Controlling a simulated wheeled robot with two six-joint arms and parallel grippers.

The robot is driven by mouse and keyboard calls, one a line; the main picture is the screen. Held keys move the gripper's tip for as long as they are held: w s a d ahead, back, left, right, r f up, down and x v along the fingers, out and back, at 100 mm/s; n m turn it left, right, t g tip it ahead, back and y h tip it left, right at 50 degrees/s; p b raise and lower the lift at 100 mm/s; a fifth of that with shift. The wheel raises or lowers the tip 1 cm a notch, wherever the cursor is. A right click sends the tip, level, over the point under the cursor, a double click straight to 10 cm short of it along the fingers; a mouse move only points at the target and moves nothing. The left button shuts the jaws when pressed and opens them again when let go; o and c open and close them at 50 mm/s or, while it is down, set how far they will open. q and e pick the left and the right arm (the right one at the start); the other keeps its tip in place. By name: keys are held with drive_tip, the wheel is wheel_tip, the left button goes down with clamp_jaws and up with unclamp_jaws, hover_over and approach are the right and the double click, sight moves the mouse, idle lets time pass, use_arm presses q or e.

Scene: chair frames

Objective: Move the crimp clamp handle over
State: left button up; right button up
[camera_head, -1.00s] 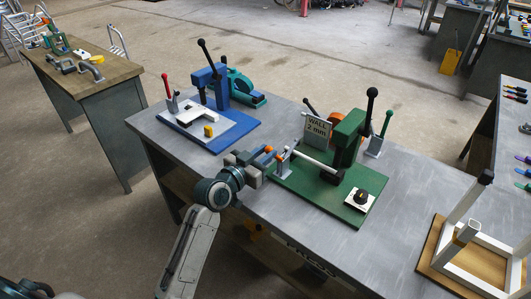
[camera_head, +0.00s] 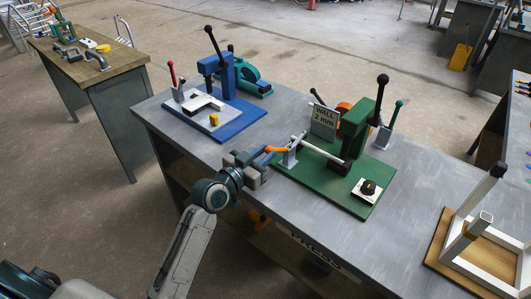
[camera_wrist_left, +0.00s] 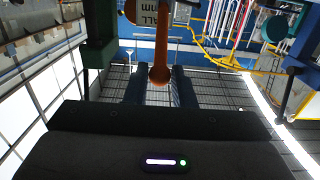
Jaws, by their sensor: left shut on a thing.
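The orange crimp clamp handle (camera_head: 278,149) sticks out to the left from a small grey clamp (camera_head: 290,158) at the left side of the green press (camera_head: 355,130). My left gripper (camera_head: 266,153) is at the handle's outer end and shut on it. In the left wrist view, the orange handle (camera_wrist_left: 163,45) runs down to a rounded end between my blue fingers (camera_wrist_left: 160,90). A white tube (camera_head: 322,151) lies from the clamp toward the press's dark block. My right gripper is not in view.
A "WALL 2 mm" sign (camera_head: 324,121) stands behind the tube, and a black dial (camera_head: 368,188) sits at the green base's front. A blue press (camera_head: 220,90) stands at back left. A white chair frame (camera_head: 470,225) is at right. Bare table lies between.

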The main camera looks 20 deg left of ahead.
use_arm(q)
drive_tip(key=shift+s+a+f+b, duration=0.1)
drive_tip(key=shift+s+f+b, duration=0.2)
drive_tip(key=shift+f, duration=0.25)
drive_tip(key=shift+s+a+f+b, duration=0.1)
drive_tip(key=shift+s+f+b, duration=0.1)
drive_tip(key=shift+f+b, duration=0.25)
drive_tip(key=shift+s+f+b, duration=0.25)
drive_tip(key=shift+f+b, duration=0.25)
drive_tip(key=shift+f, duration=0.3)
drive_tip(key=o, duration=0.8)
drive_tip(key=shift+o, duration=0.2)
